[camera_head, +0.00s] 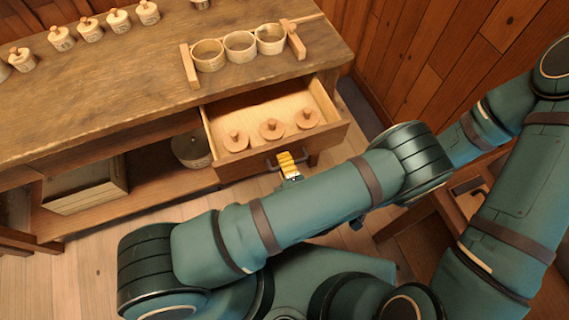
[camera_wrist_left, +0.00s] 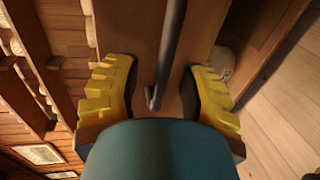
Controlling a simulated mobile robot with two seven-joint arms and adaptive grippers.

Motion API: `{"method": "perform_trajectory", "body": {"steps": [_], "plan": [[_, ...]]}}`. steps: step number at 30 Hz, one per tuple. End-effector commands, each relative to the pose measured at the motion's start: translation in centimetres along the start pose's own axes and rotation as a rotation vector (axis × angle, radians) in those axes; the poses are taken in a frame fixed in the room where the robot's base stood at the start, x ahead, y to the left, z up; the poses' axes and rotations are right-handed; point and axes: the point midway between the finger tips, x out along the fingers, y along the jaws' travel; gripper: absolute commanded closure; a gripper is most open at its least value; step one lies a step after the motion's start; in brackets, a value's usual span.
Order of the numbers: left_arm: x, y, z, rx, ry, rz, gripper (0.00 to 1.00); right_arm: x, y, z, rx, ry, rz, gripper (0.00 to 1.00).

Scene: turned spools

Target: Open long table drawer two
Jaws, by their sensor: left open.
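A wooden drawer (camera_head: 333,127) under the right part of the long table (camera_head: 125,95) stands pulled out, its inside visible. Three round wooden lids with knobs (camera_head: 271,129) lie in it. A dark bar handle (camera_head: 272,164) is on its front. My left gripper (camera_head: 288,164), with yellow fingers, is at this handle. In the left wrist view my left gripper (camera_wrist_left: 160,95) is open, and the handle bar (camera_wrist_left: 168,50) runs between its fingers, apart from both. My arm hides part of the floor. My right gripper is not in view.
Three open round cups in a wooden rack (camera_head: 240,46) stand on the table top, with several small lidded jars (camera_head: 90,29) at the left. A crate (camera_head: 85,190) and a lidded pot (camera_head: 191,149) sit on the lower shelf. Wood furniture (camera_head: 405,235) stands at right.

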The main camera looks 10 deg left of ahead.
Motion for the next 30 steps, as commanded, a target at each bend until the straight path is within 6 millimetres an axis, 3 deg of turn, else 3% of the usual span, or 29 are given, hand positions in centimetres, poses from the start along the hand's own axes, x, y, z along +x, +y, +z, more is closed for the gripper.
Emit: {"method": "perform_trajectory", "body": {"steps": [10, 16, 17, 18, 20, 22, 30], "plan": [[-0.1, 0.5, 0.0, 0.000, 0.000, 0.000, 0.59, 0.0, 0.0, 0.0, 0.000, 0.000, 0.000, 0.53], [-0.7, 3.3, 0.1, -0.002, -0.001, 0.002, 0.59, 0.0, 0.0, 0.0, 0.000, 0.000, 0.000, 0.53], [-0.8, 3.9, 0.1, -0.003, -0.001, 0.002, 0.58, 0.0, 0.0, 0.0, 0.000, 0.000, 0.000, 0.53], [-0.9, 4.6, 0.1, -0.004, -0.001, 0.004, 0.48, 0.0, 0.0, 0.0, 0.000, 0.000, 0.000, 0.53], [-1.1, 5.7, 0.1, -0.005, -0.001, 0.005, 0.40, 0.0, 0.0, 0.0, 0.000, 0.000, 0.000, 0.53], [-1.4, 6.8, 0.1, -0.004, 0.000, 0.005, 0.59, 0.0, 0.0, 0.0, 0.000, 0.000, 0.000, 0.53], [-1.9, 9.5, 0.0, -0.002, 0.000, 0.002, 0.59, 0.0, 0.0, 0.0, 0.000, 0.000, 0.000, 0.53]]}}
